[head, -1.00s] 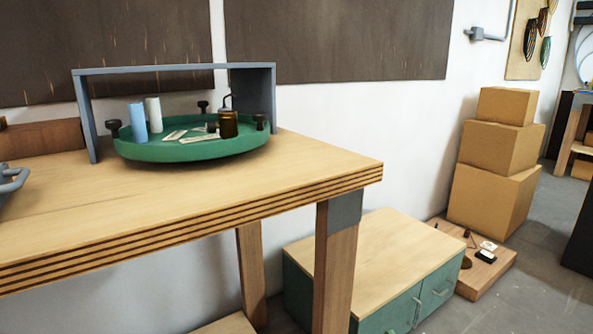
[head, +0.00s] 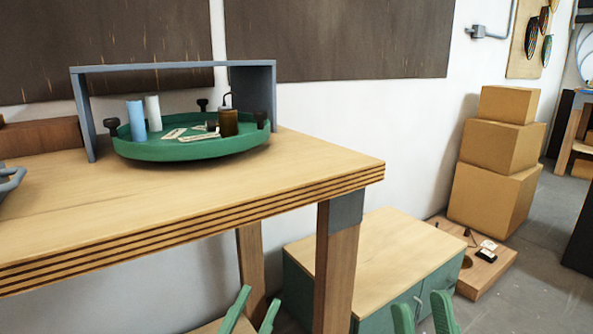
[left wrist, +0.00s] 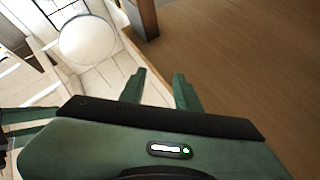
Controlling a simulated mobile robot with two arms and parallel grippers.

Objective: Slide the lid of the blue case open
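I cannot make out a blue case with a sliding lid in either view. My left gripper (head: 257,300) shows at the bottom of the head view, in front of the table. Its green fingers are apart with nothing between them; the left wrist view also shows the left gripper (left wrist: 158,76) open and empty. My right gripper (head: 421,303) is at the bottom right, in front of the low cabinet, open and empty.
A wooden table (head: 200,192) holds a green round tray (head: 190,150) with a blue cylinder (head: 137,121), a white cylinder (head: 153,114) and a brown bottle (head: 228,123) under a grey frame (head: 170,67). A cabinet (head: 375,245) and cardboard boxes (head: 497,150) stand right.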

